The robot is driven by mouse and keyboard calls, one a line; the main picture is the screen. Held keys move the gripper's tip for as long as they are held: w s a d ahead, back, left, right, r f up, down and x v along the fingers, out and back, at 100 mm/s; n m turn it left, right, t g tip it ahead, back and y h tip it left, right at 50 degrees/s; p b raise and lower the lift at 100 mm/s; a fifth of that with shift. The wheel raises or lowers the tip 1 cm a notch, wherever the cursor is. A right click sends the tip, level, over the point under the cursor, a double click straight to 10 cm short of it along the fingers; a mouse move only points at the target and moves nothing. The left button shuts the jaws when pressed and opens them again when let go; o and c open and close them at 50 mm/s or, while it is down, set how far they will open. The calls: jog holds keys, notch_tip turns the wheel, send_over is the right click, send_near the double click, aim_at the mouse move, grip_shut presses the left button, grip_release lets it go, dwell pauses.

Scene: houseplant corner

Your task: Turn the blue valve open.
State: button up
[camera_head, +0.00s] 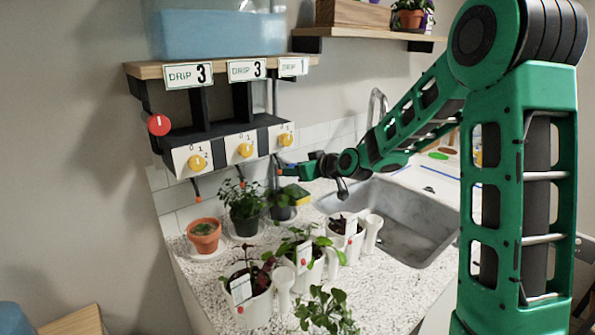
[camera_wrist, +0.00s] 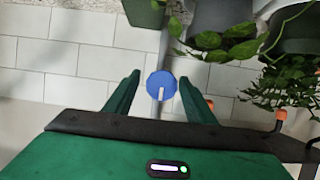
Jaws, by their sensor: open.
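The blue valve (camera_wrist: 161,86) is a round knob with a white pointer mark running from its middle toward the bottom of the wrist picture. My gripper (camera_wrist: 160,77) is open, with one green finger on either side of the knob. A gap shows between each finger and the knob, and I cannot tell how deep the fingers reach. In the head view my gripper (camera_head: 284,171) is just below the right end of the white dial panel. I cannot make out the blue valve in the head view.
The panel has yellow dials, such as the left one (camera_head: 197,162), and a red knob (camera_head: 158,124) at its left. A shelf above bears a blue water tank (camera_head: 215,35). Several potted plants crowd the counter below, including a terracotta pot (camera_head: 204,235). A sink (camera_head: 400,215) lies right.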

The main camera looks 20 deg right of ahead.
jog(key=c, duration=1)
jog(key=shift+d, duration=0.45)
jog(key=shift+a, duration=0.15)
jog(key=m+y, duration=0.2)
jog(key=m, duration=0.1)
jog(key=shift+w+m+g, duration=0.1)
jog(key=shift+m+g, duration=0.2)
jog(key=m+y, duration=0.2)
jog(key=m, duration=0.1)
jog(key=shift+d, duration=0.25)
jog(key=m, duration=0.1)
jog(key=m+y, duration=0.1)
jog(key=m, duration=0.1)
jog(key=m+y, duration=0.1)
jog(key=shift+f, duration=0.25)
jog(key=shift+a+m+t+y, duration=0.1)
jog(key=shift+m+t+y, duration=0.45)
jog(key=shift+m, duration=0.95)
jog(key=shift+f+y, duration=0.1)
jog(key=shift+y, duration=0.15)
